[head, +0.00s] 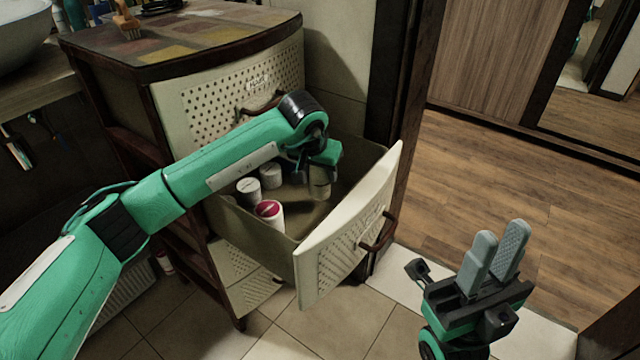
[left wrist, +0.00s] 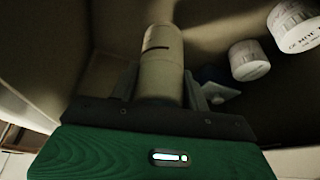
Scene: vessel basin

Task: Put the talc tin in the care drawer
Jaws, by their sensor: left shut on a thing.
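The talc tin (head: 320,186) is a pale beige cylinder inside the open care drawer (head: 345,235). My left gripper (head: 318,170) is shut on it, reaching down into the drawer. In the left wrist view the tin (left wrist: 160,65) stands between the two fingers, with a dark slot-like mark near its end. I cannot tell whether the tin touches the drawer floor. My right gripper (head: 494,255) is open and empty, its fingers pointing up, to the right of the drawer front.
The drawer also holds two white containers (head: 249,190) (head: 271,175) and a white jar with a red lid (head: 268,210). The cabinet top (head: 180,35) carries a wooden brush (head: 127,22). Wooden floor lies clear to the right (head: 500,180); a dark door frame stands behind the drawer.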

